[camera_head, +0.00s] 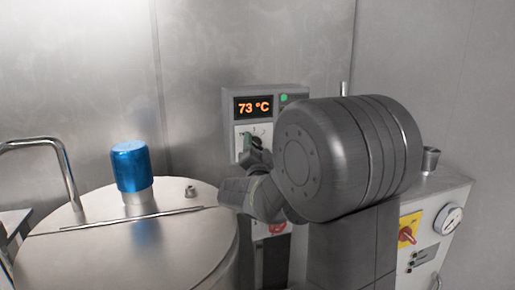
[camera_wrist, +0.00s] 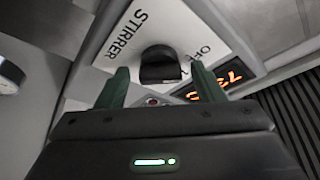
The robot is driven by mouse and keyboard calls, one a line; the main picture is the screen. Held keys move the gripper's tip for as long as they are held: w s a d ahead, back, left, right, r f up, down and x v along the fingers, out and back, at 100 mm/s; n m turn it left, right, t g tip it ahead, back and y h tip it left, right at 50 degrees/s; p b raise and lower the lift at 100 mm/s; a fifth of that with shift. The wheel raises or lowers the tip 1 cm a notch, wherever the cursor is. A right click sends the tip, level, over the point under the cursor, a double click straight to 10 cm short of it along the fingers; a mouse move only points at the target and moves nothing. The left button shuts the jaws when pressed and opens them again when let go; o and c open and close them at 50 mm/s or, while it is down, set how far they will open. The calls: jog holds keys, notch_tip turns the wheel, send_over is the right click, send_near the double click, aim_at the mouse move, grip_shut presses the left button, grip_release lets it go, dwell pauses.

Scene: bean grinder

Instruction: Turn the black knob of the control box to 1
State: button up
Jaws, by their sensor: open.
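The control box (camera_head: 284,88) is a grey box on the back wall in the head view, with an orange display reading 73 °C. Its black knob sits on a white plate (camera_head: 241,130) below the display and is mostly hidden by my gripper (camera_head: 256,150). In the wrist view the black knob (camera_wrist: 160,66) shows on the plate marked STIRRER and OFF. My gripper (camera_wrist: 160,74) is open, with one green-dark finger on each side of the knob. I cannot tell whether the fingers touch it.
A steel vessel (camera_head: 170,245) with a blue cap (camera_head: 130,166) stands at the left. A white cabinet at the right carries a gauge (camera_head: 448,220) and a red switch on yellow (camera_head: 408,234). My arm covers the area right of the control box.

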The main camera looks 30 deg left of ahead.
jog(key=c, duration=1)
jog(key=shift+m, duration=0.4)
jog(key=m+h, duration=0.2)
jog(key=m, duration=0.2)
jog(key=shift+r+b, duration=0.2)
jog(key=shift+b, duration=0.2)
jog(key=m+g+h+p, duration=0.1)
jog(key=m, duration=0.2)
jog(key=shift+r, duration=0.1)
jog(key=shift+s+m+p, duration=0.1)
jog(key=shift+m+p, duration=0.45)
jog(key=shift+m, duration=0.25)
jog(key=shift+g, duration=0.3)
